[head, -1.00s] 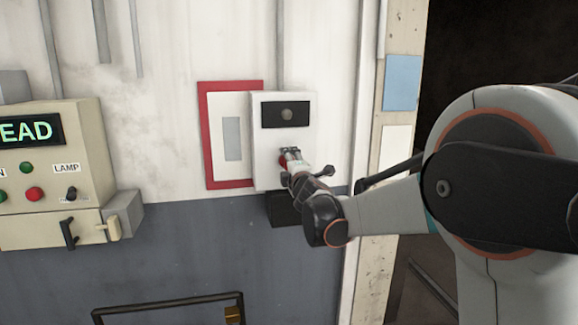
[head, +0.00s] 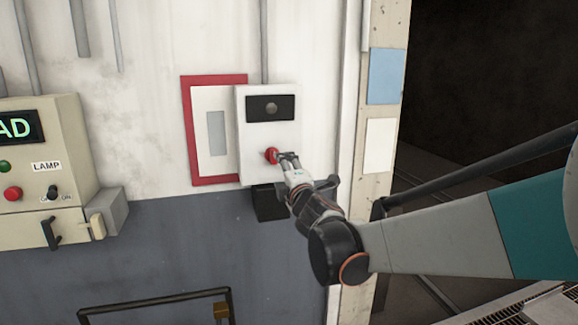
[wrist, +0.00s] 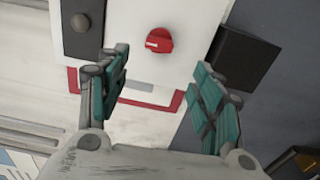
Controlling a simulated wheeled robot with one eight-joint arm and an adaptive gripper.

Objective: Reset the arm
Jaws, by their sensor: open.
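My gripper (head: 284,157) is at the white wall box in the head view, just right of its red knob (head: 271,155). In the wrist view my gripper (wrist: 165,85) is open, with its two teal-padded fingers apart and nothing between them. The red knob (wrist: 159,41) with a white mark shows beyond the fingertips, apart from them. The white box (head: 254,165) carries a black panel with a round grey lens (head: 271,107) above the knob. My arm stretches in from the right.
A red-framed panel (head: 187,130) is behind the box's left side. A beige control box (head: 70,130) with a green display and switches is at left. A black handle bar (head: 150,303) is below. A dark opening (head: 480,80) lies to the right.

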